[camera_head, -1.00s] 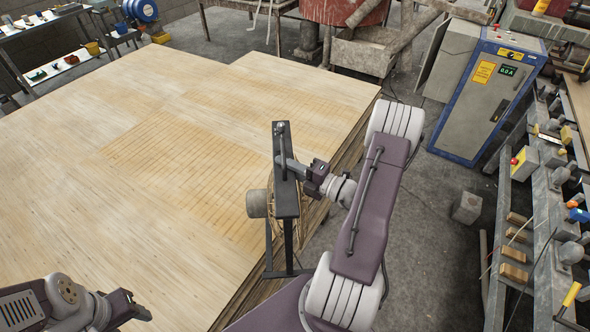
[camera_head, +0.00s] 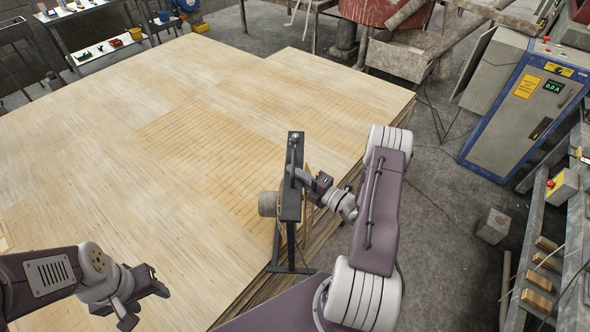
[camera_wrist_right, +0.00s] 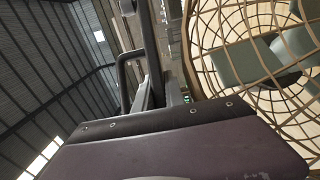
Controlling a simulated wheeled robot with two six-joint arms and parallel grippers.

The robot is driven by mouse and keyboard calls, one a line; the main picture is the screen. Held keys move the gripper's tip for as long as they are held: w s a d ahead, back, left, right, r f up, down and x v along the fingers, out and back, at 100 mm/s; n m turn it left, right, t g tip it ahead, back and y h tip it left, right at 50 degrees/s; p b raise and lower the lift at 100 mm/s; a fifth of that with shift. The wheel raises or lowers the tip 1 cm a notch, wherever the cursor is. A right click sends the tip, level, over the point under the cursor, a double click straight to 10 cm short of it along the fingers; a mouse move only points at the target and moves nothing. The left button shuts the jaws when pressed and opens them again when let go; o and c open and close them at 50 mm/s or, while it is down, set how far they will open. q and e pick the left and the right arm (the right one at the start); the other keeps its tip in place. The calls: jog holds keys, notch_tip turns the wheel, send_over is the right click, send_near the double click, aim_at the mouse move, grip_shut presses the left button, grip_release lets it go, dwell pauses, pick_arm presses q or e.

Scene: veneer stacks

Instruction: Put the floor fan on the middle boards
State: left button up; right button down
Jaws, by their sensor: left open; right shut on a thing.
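The floor fan (camera_head: 291,204) has a dark frame and legs, a wire cage and a grey motor. It stands upright in the head view, over or beside the near right edge of the boards; I cannot tell whether it touches anything below. My right gripper (camera_head: 300,175) is shut on the top of its frame. The fan's wire cage (camera_wrist_right: 258,45) fills the right of the right wrist view. The pale wooden boards (camera_head: 170,110) form a wide stack, with a darker striped area near the middle. My left gripper (camera_head: 148,304) is open and empty over the boards' near left part.
The boards' top is clear beyond the fan. A blue-grey cabinet (camera_head: 525,107) and a small grey block (camera_head: 493,226) stand on the floor to the right. A metal rack (camera_head: 560,250) runs along the right edge. A shelf with small items (camera_head: 100,45) stands at the back left.

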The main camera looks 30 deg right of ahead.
jog(key=shift+r, duration=0.1)
jog(key=c, duration=1.8)
grip_release()
jog(key=shift+s+f, duration=0.1)
jog(key=shift+f, duration=0.1)
jog(key=o, duration=0.4)
jog(key=shift+a+r, duration=0.1)
